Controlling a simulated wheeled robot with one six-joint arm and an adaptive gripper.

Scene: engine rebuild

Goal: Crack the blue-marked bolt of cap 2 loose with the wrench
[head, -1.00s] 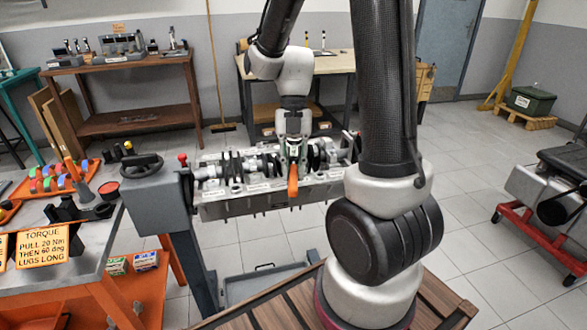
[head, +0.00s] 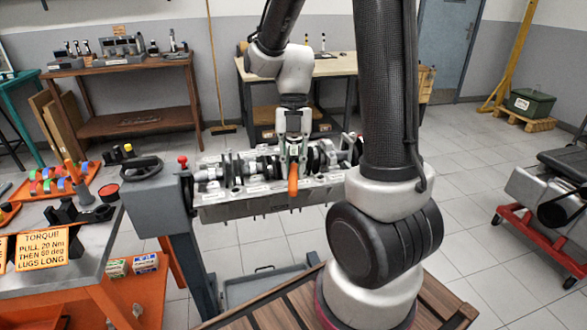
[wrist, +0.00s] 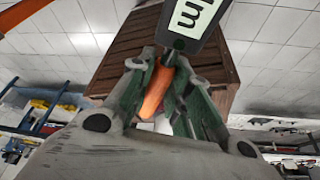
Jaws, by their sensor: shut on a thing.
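The wrench shows its orange handle (head: 293,180) in the head view, pointing toward the camera over the engine block (head: 262,203). My gripper (head: 292,150) is shut on the wrench above the block, among the crankshaft and caps. In the wrist view my gripper (wrist: 158,75) has its fingers on either side of the orange handle (wrist: 157,92). A dark part with a white "Nm" label (wrist: 195,14) lies just beyond the fingers. The blue-marked bolt and cap 2 cannot be made out. Whether the wrench sits on a bolt cannot be told.
A grey stand with a handwheel (head: 142,168) is left of the block. A tray (head: 265,285) lies below the block.

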